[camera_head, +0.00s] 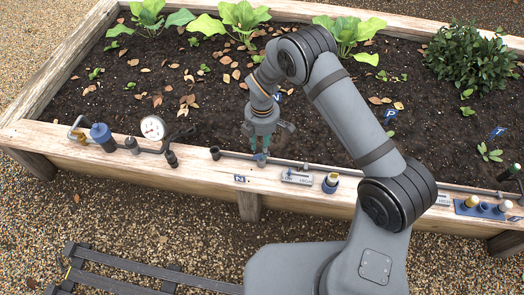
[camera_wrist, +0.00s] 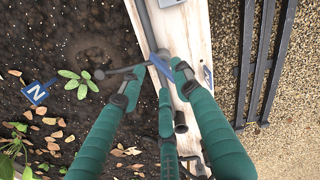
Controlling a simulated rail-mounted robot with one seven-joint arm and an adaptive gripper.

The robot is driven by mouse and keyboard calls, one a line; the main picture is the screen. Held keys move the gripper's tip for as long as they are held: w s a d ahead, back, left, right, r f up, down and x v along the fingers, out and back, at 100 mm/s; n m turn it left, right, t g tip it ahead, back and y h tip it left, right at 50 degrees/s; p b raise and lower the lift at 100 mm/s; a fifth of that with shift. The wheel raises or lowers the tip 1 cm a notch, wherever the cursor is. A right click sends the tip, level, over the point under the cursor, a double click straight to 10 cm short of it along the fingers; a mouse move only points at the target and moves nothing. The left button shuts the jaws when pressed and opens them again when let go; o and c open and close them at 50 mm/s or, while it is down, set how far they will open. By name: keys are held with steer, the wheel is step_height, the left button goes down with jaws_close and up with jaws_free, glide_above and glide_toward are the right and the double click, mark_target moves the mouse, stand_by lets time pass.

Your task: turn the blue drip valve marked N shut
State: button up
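The blue drip valve (camera_head: 260,158) sits on the grey pipe along the bed's front board, with a blue N plate (camera_head: 239,178) on the board's face below and left of it. In the wrist view its blue lever (camera_wrist: 160,65) lies slanted across the pipe. My gripper (camera_head: 262,148) is right above the valve, pointing down. In the wrist view my gripper (camera_wrist: 152,80) has its green fingers spread, with the lever between their dark tips. The right tip is close to the lever; I cannot tell whether it touches.
A pressure gauge (camera_head: 153,128) and a blue filter cap (camera_head: 101,132) stand left along the board. A LOW/HIGH plate (camera_head: 298,177) and a blue-based fitting (camera_head: 331,182) stand close on the right. A blue N tag (camera_wrist: 36,92) and a seedling (camera_wrist: 77,84) are in the soil.

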mark_target(261, 156)
steer(key=shift+f, duration=1.5)
steer(key=shift+c, duration=0.8)
jaws_close()
